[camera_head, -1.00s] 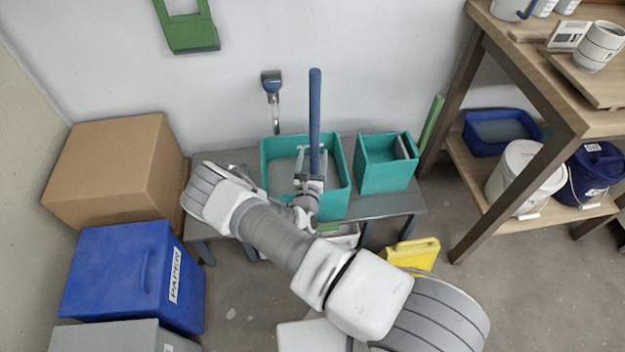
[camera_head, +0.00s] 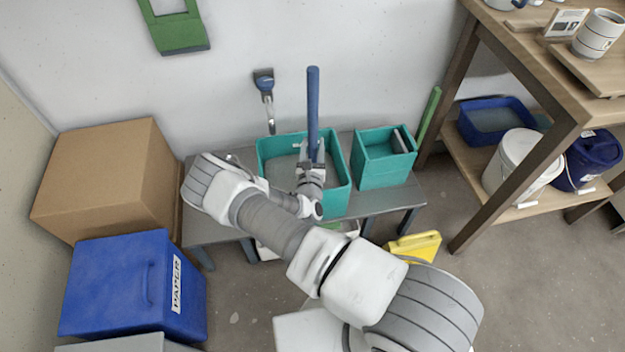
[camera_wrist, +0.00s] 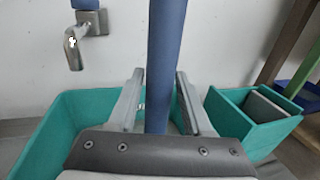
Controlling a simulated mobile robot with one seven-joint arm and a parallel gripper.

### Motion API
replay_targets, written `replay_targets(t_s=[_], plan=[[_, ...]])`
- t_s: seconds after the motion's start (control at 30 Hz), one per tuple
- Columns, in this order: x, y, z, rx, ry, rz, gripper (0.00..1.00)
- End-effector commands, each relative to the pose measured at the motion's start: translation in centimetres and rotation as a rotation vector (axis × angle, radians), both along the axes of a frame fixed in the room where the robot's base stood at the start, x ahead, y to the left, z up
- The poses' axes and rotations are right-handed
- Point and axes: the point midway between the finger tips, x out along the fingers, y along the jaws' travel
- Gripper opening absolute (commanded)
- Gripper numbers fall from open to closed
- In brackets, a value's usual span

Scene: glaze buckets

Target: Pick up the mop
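The mop's blue handle (camera_head: 313,105) stands upright from the large teal bucket (camera_head: 337,175) on a low grey bench. Its lower end and head are hidden by my arm and gripper. My gripper (camera_head: 311,158) is at the lower visible part of the handle, over the bucket. In the wrist view the blue handle (camera_wrist: 165,65) runs between the two fingers of my gripper (camera_wrist: 160,95). The fingers are open, one on each side, with small gaps between them and the handle. The teal bucket (camera_wrist: 52,125) lies below the fingers.
A smaller teal box (camera_head: 383,165) stands to the right on the grey bench (camera_head: 400,195). A cardboard box (camera_head: 105,180) and blue paper bin (camera_head: 135,285) are at left; a wooden shelf (camera_head: 520,165) is at right.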

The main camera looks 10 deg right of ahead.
Motion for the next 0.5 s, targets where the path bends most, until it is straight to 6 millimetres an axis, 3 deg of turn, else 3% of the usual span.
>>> replay_targets(t_s=[0.03,0.27,0.5], plan=[[0.00,0.01,0.00,0.000,0.000,0.000,0.39],[0.01,0.02,0.00,0.000,0.000,0.000,0.00],[0.01,0.02,0.00,0.000,0.000,0.000,0.00]])
